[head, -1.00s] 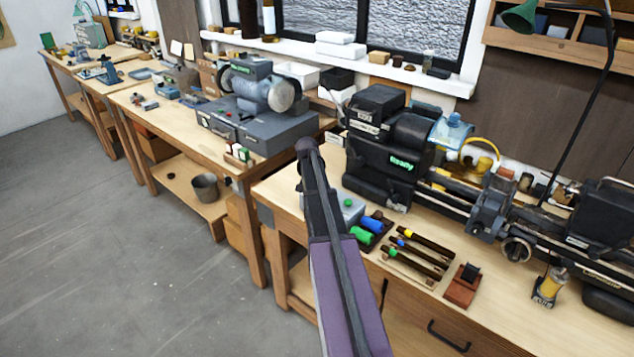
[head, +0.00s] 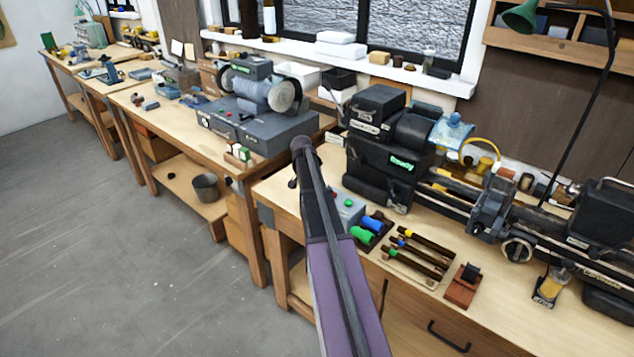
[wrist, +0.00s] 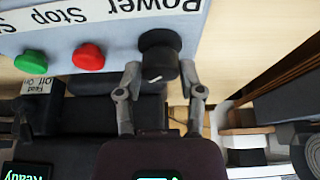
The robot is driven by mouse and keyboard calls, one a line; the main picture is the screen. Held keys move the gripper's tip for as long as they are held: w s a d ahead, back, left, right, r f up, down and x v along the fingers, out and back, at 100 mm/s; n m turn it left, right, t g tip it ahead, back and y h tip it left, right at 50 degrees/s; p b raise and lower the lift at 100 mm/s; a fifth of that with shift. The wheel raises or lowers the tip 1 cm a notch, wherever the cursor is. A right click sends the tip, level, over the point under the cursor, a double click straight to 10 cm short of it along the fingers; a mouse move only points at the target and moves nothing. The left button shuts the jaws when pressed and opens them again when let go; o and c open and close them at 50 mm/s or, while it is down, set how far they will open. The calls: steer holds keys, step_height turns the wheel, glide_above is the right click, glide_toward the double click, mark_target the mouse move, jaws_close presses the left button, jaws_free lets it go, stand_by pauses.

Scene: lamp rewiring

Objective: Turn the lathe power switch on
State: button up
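The lathe's control box (wrist: 60,25) fills the upper part of the wrist view, with its lettering upside down. Its black power knob (wrist: 160,52) sits under the word "Power", with a short white mark on its end. A red stop button (wrist: 89,57) and a green button (wrist: 30,63) sit to its left. My gripper (wrist: 160,72) has its fingertips apart on either side of the knob; firm contact is not clear. In the head view the box (head: 352,212) is partly behind my arm, which hides the knob.
The lathe (head: 490,205) runs along the back of the bench, with a green "Ready" display (head: 402,164). Blue and green handles (head: 367,230), several tools (head: 415,250) and a red-brown block (head: 463,287) lie right of the box. A grinder (head: 262,95) stands on the left bench.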

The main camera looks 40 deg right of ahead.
steer(key=shift+o, duration=1.4)
steer(key=shift+n, duration=0.4)
